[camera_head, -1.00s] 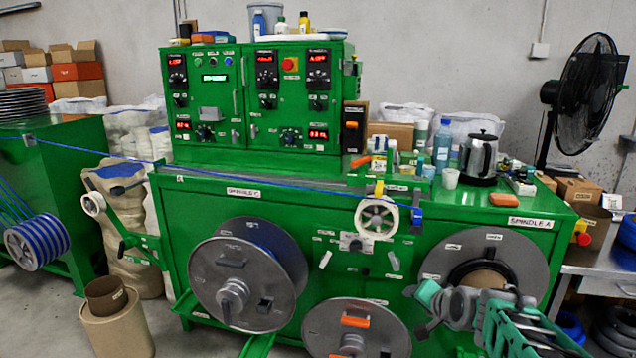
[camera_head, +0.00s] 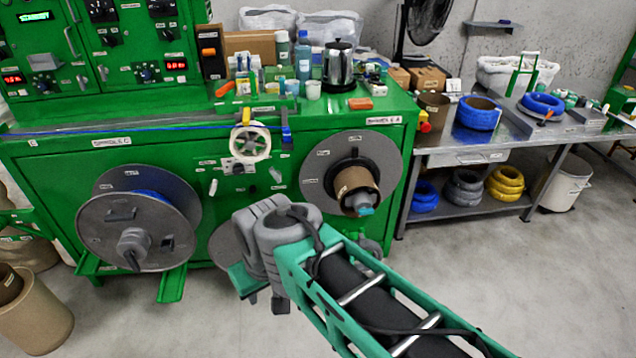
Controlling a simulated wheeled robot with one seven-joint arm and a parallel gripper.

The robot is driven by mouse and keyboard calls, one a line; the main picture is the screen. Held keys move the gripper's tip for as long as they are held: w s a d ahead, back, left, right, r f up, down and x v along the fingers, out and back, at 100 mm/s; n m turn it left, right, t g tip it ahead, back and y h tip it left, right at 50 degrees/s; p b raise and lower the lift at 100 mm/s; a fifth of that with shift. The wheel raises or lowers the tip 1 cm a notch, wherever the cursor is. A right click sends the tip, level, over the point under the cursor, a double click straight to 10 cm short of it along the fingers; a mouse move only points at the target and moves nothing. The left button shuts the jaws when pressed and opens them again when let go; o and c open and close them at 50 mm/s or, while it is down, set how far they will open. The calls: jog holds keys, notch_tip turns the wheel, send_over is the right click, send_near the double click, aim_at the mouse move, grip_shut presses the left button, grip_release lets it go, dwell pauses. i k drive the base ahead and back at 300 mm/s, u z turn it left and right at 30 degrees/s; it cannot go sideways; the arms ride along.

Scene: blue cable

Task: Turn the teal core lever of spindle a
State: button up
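Spindle A is on the right of the green machine's front, below its label (camera_head: 384,120). It carries a grey disc (camera_head: 384,150) with a brown cardboard core (camera_head: 352,184) sticking out towards me. A small teal piece, which looks like the core lever (camera_head: 365,211), shows at the core's front end. My gripper (camera_head: 262,295) is at the end of my teal and grey arm, left of and below the core, apart from it in the picture. Its fingers are small and partly hidden by the wrist, so their opening is unclear. I see nothing held.
Spindle C's grey reel (camera_head: 112,232) with blue cable is at left. Another grey disc (camera_head: 222,243) is partly behind my wrist. A metal bench (camera_head: 500,143) with cable coils stands at right. The floor (camera_head: 470,265) before it is clear.

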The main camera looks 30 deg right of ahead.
aim_at(364, 211)
jog(key=u, duration=2.05)
jog(key=k, duration=1.55)
jog(key=z, duration=2.45)
